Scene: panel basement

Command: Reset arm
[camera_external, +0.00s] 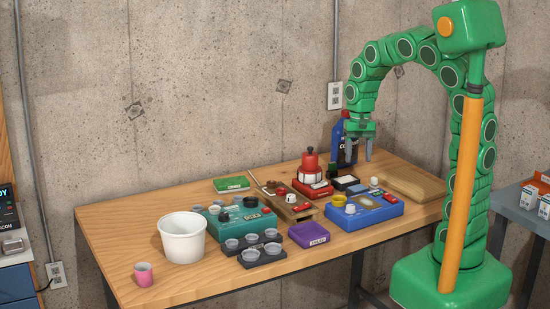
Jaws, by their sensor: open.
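My green arm rises at the right of the external view and arches over to the left. My gripper (358,151) hangs pointing down above the back right part of the wooden table (140,253). Its two grey fingers are apart, and nothing shows between them. A dark blue bottle (340,148) stands just behind and left of it. The small dark box (346,183) lies below the fingers.
A blue panel box (372,218), a teal panel box (228,226), a red device (311,178) and a wooden panel (289,206) crowd the table. A white bucket (182,238), pink cup (144,275) and purple box (309,235) stand nearer the front. The left table end is clear.

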